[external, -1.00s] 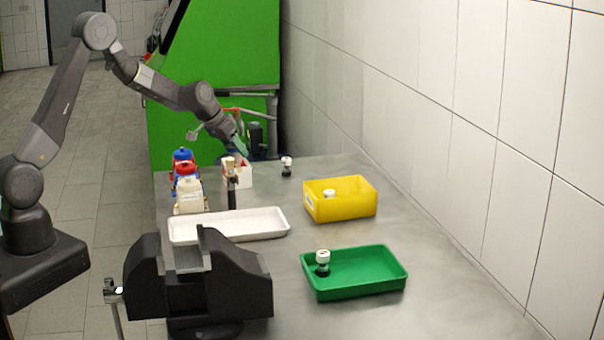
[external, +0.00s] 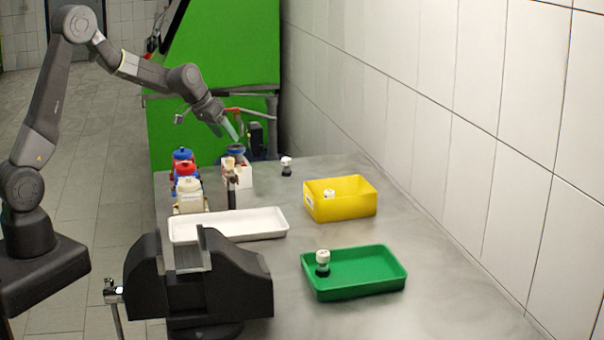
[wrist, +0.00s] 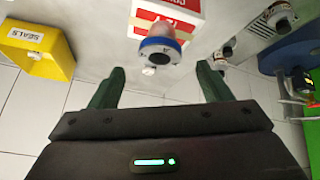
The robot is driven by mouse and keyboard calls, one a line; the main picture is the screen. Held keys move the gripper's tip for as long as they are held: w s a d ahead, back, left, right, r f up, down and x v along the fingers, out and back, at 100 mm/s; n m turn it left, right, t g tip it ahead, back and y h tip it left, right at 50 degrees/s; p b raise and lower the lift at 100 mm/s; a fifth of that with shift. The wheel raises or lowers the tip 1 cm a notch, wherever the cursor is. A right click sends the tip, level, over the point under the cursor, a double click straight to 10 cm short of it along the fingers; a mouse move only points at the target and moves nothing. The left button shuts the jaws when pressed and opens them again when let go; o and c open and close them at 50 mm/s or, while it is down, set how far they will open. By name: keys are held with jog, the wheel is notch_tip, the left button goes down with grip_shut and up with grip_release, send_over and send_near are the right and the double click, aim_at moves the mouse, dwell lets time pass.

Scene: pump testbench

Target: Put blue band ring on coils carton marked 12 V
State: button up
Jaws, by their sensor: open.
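In the wrist view the blue band ring (wrist: 160,46) shows a dark round face, and the carton's red label (wrist: 168,27) reads upside down, including 12 V. My gripper (external: 235,132) is just above the ring and carton. In the wrist view its green fingers (wrist: 160,85) are apart with nothing held, and the ring lies beyond the gap, apart from the fingers.
A white tray (external: 255,226), yellow bin (external: 345,208), green tray (external: 360,286) and black vise (external: 240,290) are nearer.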

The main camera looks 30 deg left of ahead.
jog(key=shift+b+v, duration=0.3)
jog(key=shift+v, duration=2.45)
jog(key=shift+o, duration=0.5)
